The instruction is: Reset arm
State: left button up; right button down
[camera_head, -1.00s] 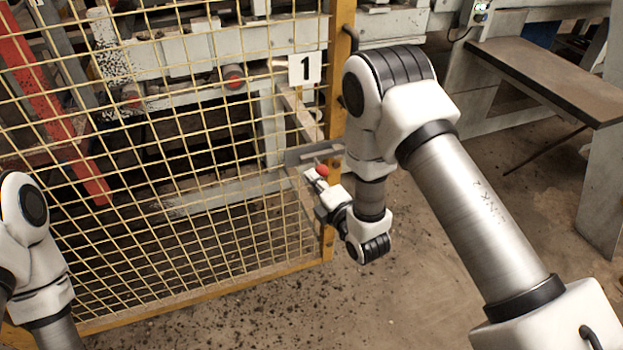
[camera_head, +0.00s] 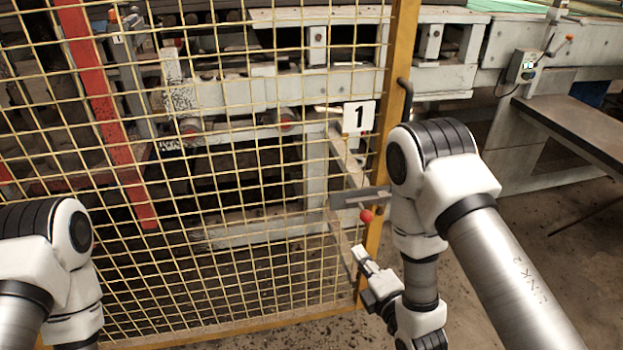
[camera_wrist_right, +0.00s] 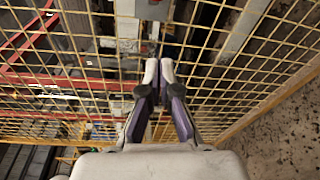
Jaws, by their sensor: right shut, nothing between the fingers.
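My right arm comes in from the right in the head view. Its gripper (camera_head: 364,260) is low beside the fence post, below a red knob (camera_head: 366,216), with a visible gap between them. In the right wrist view the two fingers (camera_wrist_right: 159,74) are together with nothing between them, pointing toward the yellow mesh. My left arm shows at the left edge of the head view, bent, and its gripper is out of the picture.
A yellow mesh fence (camera_head: 250,322) with a number 1 sign (camera_head: 359,116) stands close in front. A metal latch plate (camera_head: 360,197) is by its post. Machinery lies behind. A dark bench top (camera_head: 580,130) is at right, with bare floor below it.

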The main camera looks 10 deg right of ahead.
jog(key=s+d+f+m+g+h, duration=0.1)
jog(key=s+d+f+m+g, duration=0.1)
jog(key=s+f+m+g, duration=0.45)
jog(key=s+d+f+m+g+h, duration=0.1)
jog(key=s+d+f, duration=0.15)
jog(key=f, duration=0.65)
jog(key=s+f+m+g+h, duration=0.1)
jog(key=s+f+m+g, duration=0.2)
jog(key=s+m+g, duration=0.35)
jog(key=s+f+m+g, duration=0.3)
jog(key=s+m, duration=0.4)
jog(key=s, duration=0.4)
notch_tip(320, 180, up, 17)
jog(key=m+p, duration=0.1)
jog(key=p, duration=1.6)
jog(key=shift+d+r+m, duration=0.15)
jog(key=shift+d+m, duration=0.05)
jog(key=shift+m, duration=0.1)
jog(key=shift+r, duration=0.1)
